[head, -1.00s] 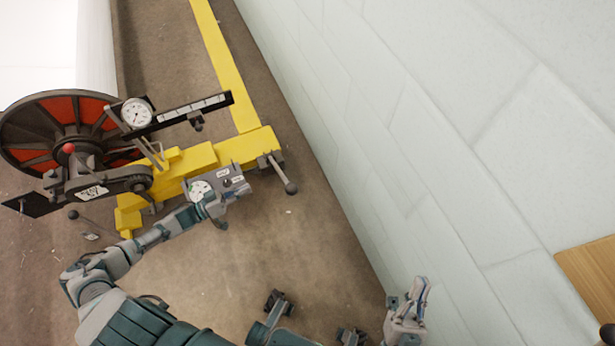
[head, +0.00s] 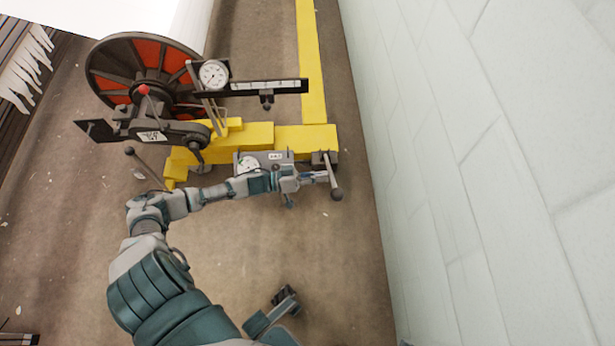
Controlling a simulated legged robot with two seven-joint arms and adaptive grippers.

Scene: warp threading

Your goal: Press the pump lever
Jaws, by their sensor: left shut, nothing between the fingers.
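A grey lever with a rounded dark knob (head: 333,178) stands out from the right end of the yellow machine base (head: 305,138). I take it as the pump lever. A second thin lever with a black ball (head: 145,165) sits at the left of the machine. My left gripper (head: 318,178) is shut and empty, its fingertips just left of the right-hand lever. Whether they touch it I cannot tell.
A large wheel with red panels (head: 145,70), a round gauge (head: 214,74) and a black bar with a scale (head: 265,87) stand behind the base. A pale block wall (head: 480,170) rises at the right. Brown floor (head: 345,260) lies open in front.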

